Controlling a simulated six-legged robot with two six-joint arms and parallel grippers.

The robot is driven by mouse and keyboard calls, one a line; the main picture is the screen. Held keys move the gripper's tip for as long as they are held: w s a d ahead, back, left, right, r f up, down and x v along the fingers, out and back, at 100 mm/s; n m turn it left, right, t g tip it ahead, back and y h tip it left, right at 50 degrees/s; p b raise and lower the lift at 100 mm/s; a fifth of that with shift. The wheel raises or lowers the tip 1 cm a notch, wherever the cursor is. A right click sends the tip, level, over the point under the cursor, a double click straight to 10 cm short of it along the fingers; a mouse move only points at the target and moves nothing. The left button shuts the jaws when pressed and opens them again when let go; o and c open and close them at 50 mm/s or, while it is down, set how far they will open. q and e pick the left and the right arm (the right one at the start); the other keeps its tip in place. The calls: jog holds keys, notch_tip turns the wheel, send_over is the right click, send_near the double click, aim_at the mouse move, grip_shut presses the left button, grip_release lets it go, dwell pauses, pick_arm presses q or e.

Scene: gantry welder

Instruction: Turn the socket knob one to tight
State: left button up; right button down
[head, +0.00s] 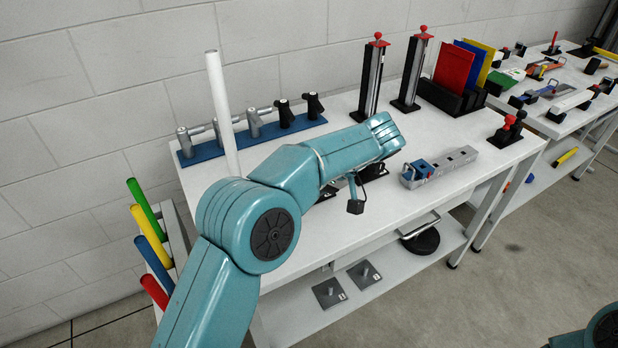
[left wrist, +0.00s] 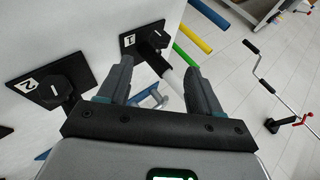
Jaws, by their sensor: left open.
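Socket knob one (left wrist: 150,40) is a black knob on a black plate labelled 1, at the top of the left wrist view. A similar knob two (left wrist: 62,88) on a plate labelled 2 is to its left. My left gripper (left wrist: 158,67) is open and empty; its fingertips are just below knob one in the picture, with the knob beyond the gap. I cannot tell whether a finger touches it. In the head view my left arm reaches over the table and hides the gripper and most of the knobs. My right gripper is not in view.
The white table (head: 465,185) bears a blue valve rack (head: 250,138), two red-topped posts, a folder holder (head: 450,98) and a grey block with a blue part (head: 437,168). A tall white tube (head: 221,110) and coloured tubes stand at its left.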

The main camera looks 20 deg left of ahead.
pick_arm(q)
jog(key=p+v, duration=0.2)
jog(key=v, duration=0.2)
jog(key=shift+d+r, duration=0.25)
jog(key=shift+r, duration=0.05)
jog(key=shift+w, duration=0.1)
